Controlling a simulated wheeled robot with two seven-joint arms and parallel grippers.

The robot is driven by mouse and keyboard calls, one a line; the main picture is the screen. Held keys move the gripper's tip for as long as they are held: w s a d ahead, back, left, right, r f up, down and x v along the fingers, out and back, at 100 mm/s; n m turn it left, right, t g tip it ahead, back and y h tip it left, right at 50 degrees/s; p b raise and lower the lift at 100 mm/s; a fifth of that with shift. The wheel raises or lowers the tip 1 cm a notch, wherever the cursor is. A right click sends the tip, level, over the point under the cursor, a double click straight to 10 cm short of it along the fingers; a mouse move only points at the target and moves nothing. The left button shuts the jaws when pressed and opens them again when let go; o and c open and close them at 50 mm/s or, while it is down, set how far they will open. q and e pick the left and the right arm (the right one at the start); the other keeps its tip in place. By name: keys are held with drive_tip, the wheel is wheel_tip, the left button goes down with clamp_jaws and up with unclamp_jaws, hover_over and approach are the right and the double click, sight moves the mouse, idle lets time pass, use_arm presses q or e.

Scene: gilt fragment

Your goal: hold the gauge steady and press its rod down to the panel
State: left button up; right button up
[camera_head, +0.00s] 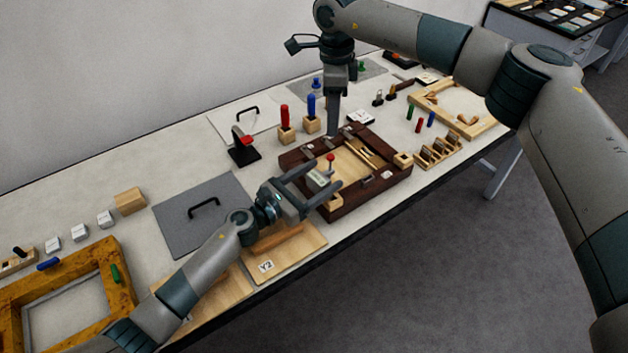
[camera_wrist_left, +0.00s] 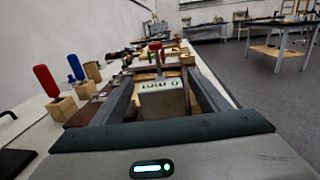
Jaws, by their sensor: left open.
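The gauge (camera_head: 318,180) is a small pale box with a rod topped by a red knob (camera_head: 331,157). It stands at the near-left part of the light wooden panel (camera_head: 350,164) in a dark wood frame. In the left wrist view the gauge (camera_wrist_left: 162,97) shows a "0 mm" face, with its red knob (camera_wrist_left: 155,46) above. My left gripper (camera_head: 322,177) is open, its fingers on either side of the gauge; contact cannot be told. My right gripper (camera_head: 333,131) points down over the frame's far side, beyond the gauge. Its fingers overlap, hiding their gap.
Red and blue handled tools in wooden blocks (camera_head: 286,133) stand behind the frame. A red-topped black stand (camera_head: 243,148) is to the left. A board marked Y2 (camera_head: 290,252) lies under my left wrist. Small blocks and pegs crowd the right.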

sight(331, 156)
use_arm(q)
drive_tip(key=c, duration=1.2)
use_arm(e)
drive_tip(key=shift+f, duration=0.25)
clamp_jaws()
drive_tip(key=shift+f+n, duration=0.7)
drive_tip(key=shift+f, duration=1.2)
drive_tip(key=shift+f, duration=2.2)
drive_tip(key=shift+f, duration=1.45)
drive_tip(key=shift+r, duration=0.2)
